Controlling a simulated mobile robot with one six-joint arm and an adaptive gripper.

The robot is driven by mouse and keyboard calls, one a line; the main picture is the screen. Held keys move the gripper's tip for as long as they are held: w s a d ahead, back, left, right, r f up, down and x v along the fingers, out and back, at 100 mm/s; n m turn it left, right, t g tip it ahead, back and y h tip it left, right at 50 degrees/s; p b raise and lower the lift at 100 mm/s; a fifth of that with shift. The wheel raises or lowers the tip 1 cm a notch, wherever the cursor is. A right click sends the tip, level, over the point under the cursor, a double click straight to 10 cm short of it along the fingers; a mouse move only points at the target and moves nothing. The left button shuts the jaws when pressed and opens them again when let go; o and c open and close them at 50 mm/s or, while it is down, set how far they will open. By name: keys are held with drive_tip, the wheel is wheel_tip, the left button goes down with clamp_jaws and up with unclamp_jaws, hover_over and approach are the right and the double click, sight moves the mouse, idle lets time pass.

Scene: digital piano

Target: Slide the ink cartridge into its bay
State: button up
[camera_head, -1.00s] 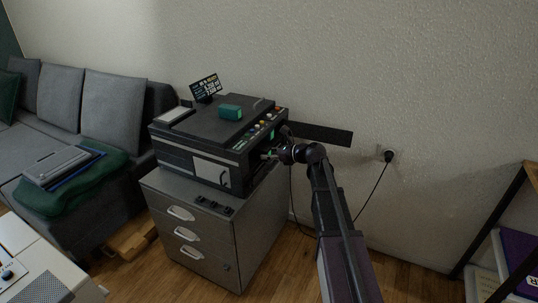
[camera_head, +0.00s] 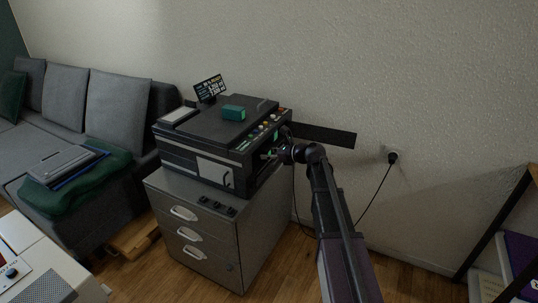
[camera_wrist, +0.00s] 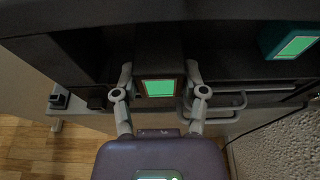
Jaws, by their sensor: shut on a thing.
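A dark block with a bright green label, which looks like the ink cartridge (camera_wrist: 160,88), sits between the two grey fingers of my gripper (camera_wrist: 160,80) in the wrist view. The fingers are shut on its sides. Its far end points into the dark open side of the printer (camera_wrist: 225,62); how deep it sits cannot be told. In the head view my gripper (camera_head: 272,155) is at the right side of the black printer (camera_head: 178,156), and the cartridge is too small and shaded to make out. A teal block with a green label (camera_wrist: 292,42) shows at right in the wrist view.
The printer stands on a grey drawer cabinet (camera_head: 206,245). A teal box (camera_head: 233,113) and a small display (camera_head: 210,88) are on top of it. The wall is close behind, with a plugged cable (camera_head: 377,185). A grey sofa (camera_head: 115,105) is at left.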

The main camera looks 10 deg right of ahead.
sight(259, 150)
drive_tip(key=shift+w+a, duration=0.65)
drive_tip(key=shift+a, duration=0.2)
drive_tip(key=shift+w+a, duration=0.65)
drive_tip(key=shift+a, duration=0.15)
idle(1.4)
drive_tip(key=o, duration=1.2)
drive_tip(key=shift+s, duration=0.1)
drive_tip(key=shift+p+v, duration=0.75)
drive_tip(key=shift+v, duration=1.75)
